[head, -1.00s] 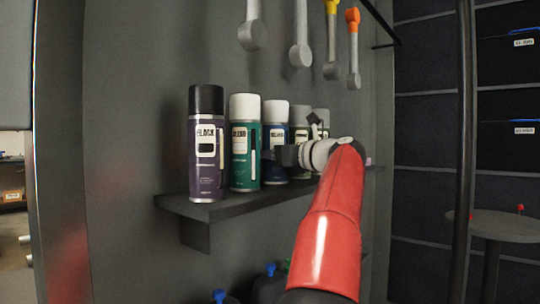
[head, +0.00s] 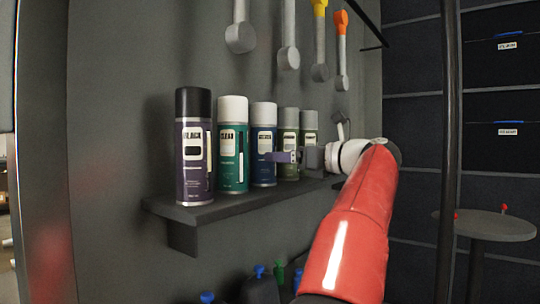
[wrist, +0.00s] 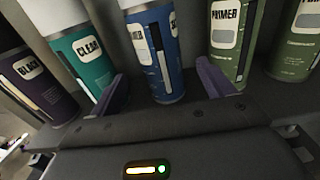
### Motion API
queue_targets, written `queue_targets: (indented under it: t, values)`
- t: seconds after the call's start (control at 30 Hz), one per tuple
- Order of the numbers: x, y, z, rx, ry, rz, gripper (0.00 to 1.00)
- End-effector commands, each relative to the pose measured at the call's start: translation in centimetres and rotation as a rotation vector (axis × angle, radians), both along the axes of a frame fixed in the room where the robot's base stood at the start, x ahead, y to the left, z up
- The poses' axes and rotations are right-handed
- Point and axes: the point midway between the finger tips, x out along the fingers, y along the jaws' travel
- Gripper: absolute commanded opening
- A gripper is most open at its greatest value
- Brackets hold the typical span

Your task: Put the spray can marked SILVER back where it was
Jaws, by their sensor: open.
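A blue spray can (head: 263,140) stands upright on the wall shelf (head: 200,211), third from the left. Its small label seems to read SILVER, but I cannot read it surely. In the wrist view the blue can (wrist: 152,45) stands between the lines of my two purple fingers, apart from them, its label turned partly away. My gripper (head: 281,156) is open and empty, just in front of the blue can and the can to its right. The wrist view shows both fingers of my gripper (wrist: 163,85) spread.
A purple BLACK can (head: 194,160) and a teal CLEAR can (head: 232,150) stand left of the blue one. Two green PRIMER cans, the nearer (wrist: 232,35) and the farther (wrist: 296,40), stand to its right. Tools (head: 289,45) hang above. A dark post (head: 450,150) stands at right.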

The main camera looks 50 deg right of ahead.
Motion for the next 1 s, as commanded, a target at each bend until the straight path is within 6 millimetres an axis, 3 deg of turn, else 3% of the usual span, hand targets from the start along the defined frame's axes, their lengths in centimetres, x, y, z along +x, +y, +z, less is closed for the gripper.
queue_targets:
  t: [0.1,0.27,1.0]
  values:
    - [-1.7,-0.2,0.1,0.000,-0.001,-0.002,0.81]
    - [-2.8,-0.2,0.0,0.000,0.000,0.000,0.81]
    - [-2.9,-0.3,0.0,0.000,0.000,0.000,0.81]
